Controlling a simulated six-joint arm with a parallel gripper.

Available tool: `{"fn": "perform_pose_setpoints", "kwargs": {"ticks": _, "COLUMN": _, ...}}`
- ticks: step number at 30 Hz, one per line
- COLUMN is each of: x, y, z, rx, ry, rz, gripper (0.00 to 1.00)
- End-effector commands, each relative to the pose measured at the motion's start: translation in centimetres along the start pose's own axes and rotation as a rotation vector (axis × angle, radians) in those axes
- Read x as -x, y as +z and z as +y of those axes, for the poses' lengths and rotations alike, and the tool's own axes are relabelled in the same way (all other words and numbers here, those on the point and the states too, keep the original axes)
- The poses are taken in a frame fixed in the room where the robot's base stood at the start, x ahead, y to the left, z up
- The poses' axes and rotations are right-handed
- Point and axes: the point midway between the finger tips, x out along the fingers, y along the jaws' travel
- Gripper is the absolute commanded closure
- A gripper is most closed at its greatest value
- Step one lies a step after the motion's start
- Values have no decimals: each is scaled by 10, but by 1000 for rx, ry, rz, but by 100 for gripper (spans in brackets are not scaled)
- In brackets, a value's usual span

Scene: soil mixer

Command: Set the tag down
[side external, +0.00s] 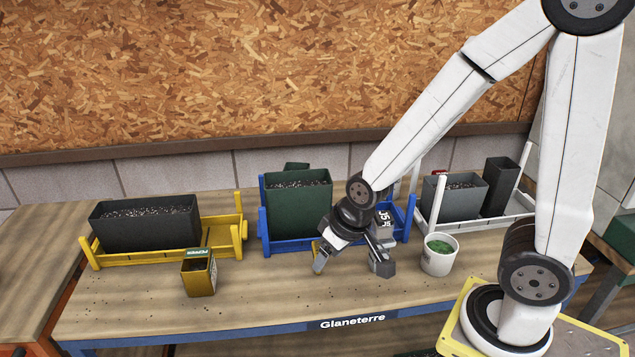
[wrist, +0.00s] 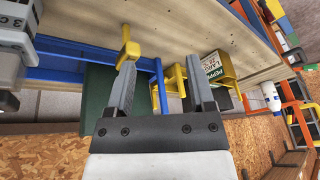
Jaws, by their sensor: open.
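A small green and white tag lettered PEPPER (side external: 197,253) stands in the yellow pot (side external: 199,277) at the front left of the bench. In the wrist view the tag (wrist: 211,67) faces the camera at the yellow pot (wrist: 217,82), beyond the right fingertip. My gripper (side external: 350,268) is open over the bench front, right of the pot and apart from it. In the wrist view its fingers (wrist: 160,66) are spread with nothing held between them. A small yellow piece (wrist: 130,48) shows by the left fingertip; I cannot tell whether they touch.
Behind stand a yellow rack (side external: 165,257) with a black planter (side external: 148,230), a blue rack (side external: 285,247) with a green planter (side external: 297,207), and a white rack (side external: 485,224) with a grey planter (side external: 452,203). A white cup (side external: 439,258) stands right of my gripper. The front strip is mostly clear.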

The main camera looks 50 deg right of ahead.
Motion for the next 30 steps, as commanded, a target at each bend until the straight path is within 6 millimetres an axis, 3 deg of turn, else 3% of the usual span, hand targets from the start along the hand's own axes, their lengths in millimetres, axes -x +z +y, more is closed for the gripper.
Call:
{"fn": "perform_pose_setpoints", "kwargs": {"ticks": 3, "x": 10, "y": 9, "z": 18, "rx": 46, "ry": 34, "rz": -62, "gripper": 31}}
{"fn": "perform_pose_setpoints", "kwargs": {"ticks": 9, "x": 17, "y": 16, "z": 32, "rx": 82, "ry": 65, "rz": -113, "gripper": 31}}
{"fn": "perform_pose_setpoints", "kwargs": {"ticks": 30, "x": 17, "y": 17, "z": 32, "rx": 85, "ry": 66, "rz": -115, "gripper": 31}}
